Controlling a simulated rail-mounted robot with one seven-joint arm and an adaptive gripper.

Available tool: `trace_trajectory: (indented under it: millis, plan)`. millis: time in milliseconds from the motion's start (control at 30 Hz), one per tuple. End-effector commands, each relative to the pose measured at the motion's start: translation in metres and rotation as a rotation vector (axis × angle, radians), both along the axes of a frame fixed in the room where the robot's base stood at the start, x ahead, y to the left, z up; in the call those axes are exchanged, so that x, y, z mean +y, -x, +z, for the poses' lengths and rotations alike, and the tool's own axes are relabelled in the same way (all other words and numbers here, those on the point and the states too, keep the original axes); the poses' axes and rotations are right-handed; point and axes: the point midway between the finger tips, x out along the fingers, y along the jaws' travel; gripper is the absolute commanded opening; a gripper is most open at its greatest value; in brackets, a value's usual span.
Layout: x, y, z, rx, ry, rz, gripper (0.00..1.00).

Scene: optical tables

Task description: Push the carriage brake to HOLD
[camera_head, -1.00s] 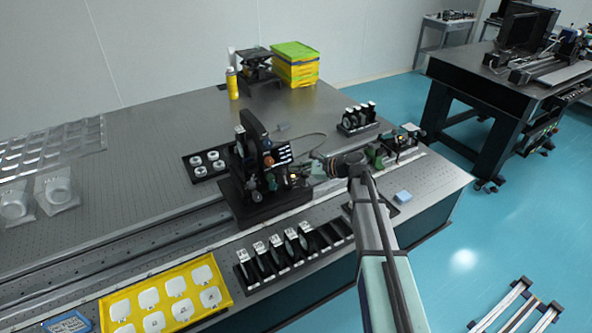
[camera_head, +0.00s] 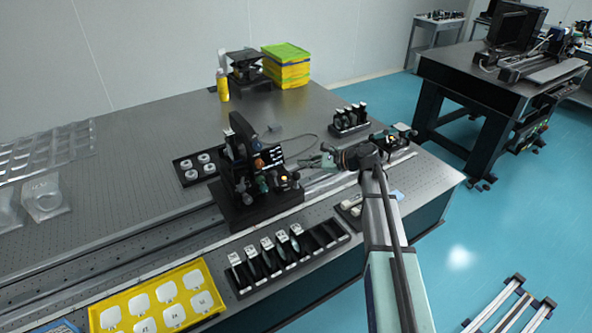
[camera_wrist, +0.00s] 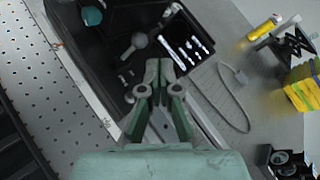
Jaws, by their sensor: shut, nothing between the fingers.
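The black carriage (camera_head: 258,185) stands on the long rail, with an upright plate and several small knobs on it. In the wrist view its dark base (camera_wrist: 112,62) fills the upper left. A grey ball-ended lever (camera_wrist: 136,44) shows there, just left of my fingertips; I cannot tell for sure that it is the brake or which setting it is at. My gripper (camera_head: 318,160) is to the right of the carriage, apart from it in the head view. In the wrist view my gripper (camera_wrist: 157,66) has its green fingers together with nothing between them.
A black panel with white labels (camera_wrist: 187,46) is close ahead of the fingers. A cable (camera_wrist: 240,105) lies on the table behind. A black slotted rack (camera_head: 285,255) and a yellow tray (camera_head: 205,268) lie in front of the rail. Another holder (camera_head: 350,118) stands behind.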

Motion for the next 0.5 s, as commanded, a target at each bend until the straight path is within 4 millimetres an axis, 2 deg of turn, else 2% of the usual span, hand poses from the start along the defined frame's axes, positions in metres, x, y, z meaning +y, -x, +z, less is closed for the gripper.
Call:
trace_trajectory:
  millis: [200,500]
  plan:
    - [-0.027,-0.002,0.029,-0.002,0.002,-0.002,0.0]
    - [-0.042,-0.002,0.05,0.0,0.0,0.0,0.0]
